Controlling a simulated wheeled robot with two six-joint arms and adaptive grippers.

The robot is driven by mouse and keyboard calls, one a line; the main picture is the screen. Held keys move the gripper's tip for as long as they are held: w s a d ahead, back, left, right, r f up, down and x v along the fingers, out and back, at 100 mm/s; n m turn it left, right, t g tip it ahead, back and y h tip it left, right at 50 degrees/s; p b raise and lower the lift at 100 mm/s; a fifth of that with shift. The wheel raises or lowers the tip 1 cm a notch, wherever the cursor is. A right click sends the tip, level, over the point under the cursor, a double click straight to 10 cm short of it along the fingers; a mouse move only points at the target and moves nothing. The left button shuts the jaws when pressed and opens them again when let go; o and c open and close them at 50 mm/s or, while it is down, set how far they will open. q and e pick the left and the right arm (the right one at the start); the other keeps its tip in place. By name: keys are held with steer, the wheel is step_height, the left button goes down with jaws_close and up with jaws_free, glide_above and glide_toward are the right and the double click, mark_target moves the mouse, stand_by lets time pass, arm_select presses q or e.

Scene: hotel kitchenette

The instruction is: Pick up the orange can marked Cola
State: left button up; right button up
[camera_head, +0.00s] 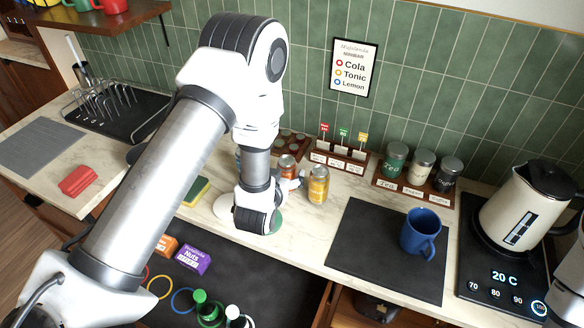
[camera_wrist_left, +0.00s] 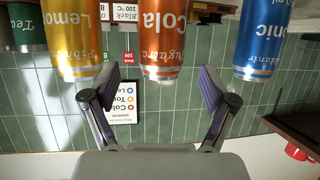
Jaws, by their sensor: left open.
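The orange can marked Cola (camera_wrist_left: 164,42) stands between two other cans; the wrist view shows it upside down. In the head view the orange can (camera_head: 287,164) is partly hidden behind my left gripper (camera_head: 278,182). In the wrist view my left gripper (camera_wrist_left: 154,90) is open and empty, its fingers spread to either side of the Cola can's line, with the can beyond the tips. The yellow Lemon can (camera_wrist_left: 74,40) is left of it in the wrist view and the blue Tonic can (camera_wrist_left: 263,40) is right. My right gripper is not in view.
The yellow can (camera_head: 318,184) stands close by the left gripper. A rack of labelled tags (camera_head: 338,155) and a tray of jars (camera_head: 412,183) are behind. A blue mug (camera_head: 421,232) stands on a dark mat (camera_head: 372,245), and a kettle (camera_head: 522,205) is at the right.

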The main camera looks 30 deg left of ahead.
arm_select(q)
steer(key=shift+w+a+f+p, duration=0.1)
steer(key=shift+w+a+p, duration=0.1)
steer(key=shift+w+p, duration=0.35)
steer(key=shift+w+a+p, duration=0.2)
steer(key=shift+w+p, duration=0.2)
steer(key=shift+p, duration=0.15)
steer(key=w+f, duration=0.2)
steer(key=w, duration=0.1)
steer(key=shift+w+a+f, duration=0.1)
steer(key=shift+a+f, duration=0.05)
steer(key=shift+f, duration=0.05)
steer(key=shift+r, duration=0.1)
steer(key=shift+s+r, duration=0.2)
steer(key=shift+s, duration=0.15)
steer(key=c, duration=0.6)
steer(key=shift+s, duration=0.15)
steer(key=c, duration=0.9)
